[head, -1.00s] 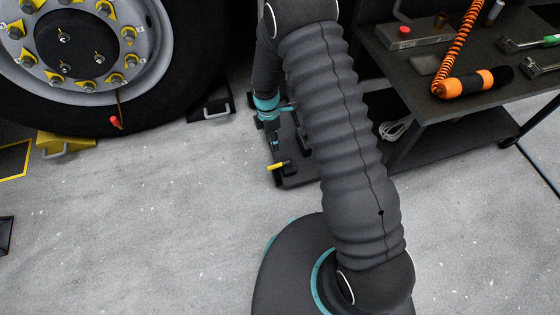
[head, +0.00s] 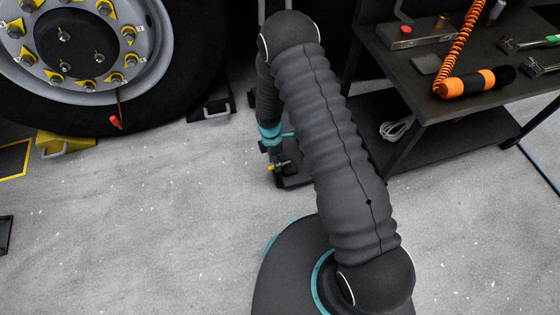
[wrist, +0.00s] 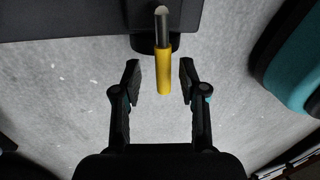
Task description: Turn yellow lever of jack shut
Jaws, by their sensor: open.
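The yellow lever (wrist: 163,72) of the jack shows in the wrist view, sticking out from the dark jack body (wrist: 90,18) at the top. My gripper (wrist: 160,80) is open, with one finger on each side of the lever and a gap to both. In the head view the yellow lever (head: 281,165) is a small spot at the near end of the jack (head: 292,181), just below my gripper (head: 278,160). My arm hides most of the jack there.
A truck wheel (head: 75,45) stands at the upper left, with a yellow chock (head: 62,141) beside it. A dark cart (head: 440,85) with tools stands at the right. Open floor (head: 140,230) lies at the left and front.

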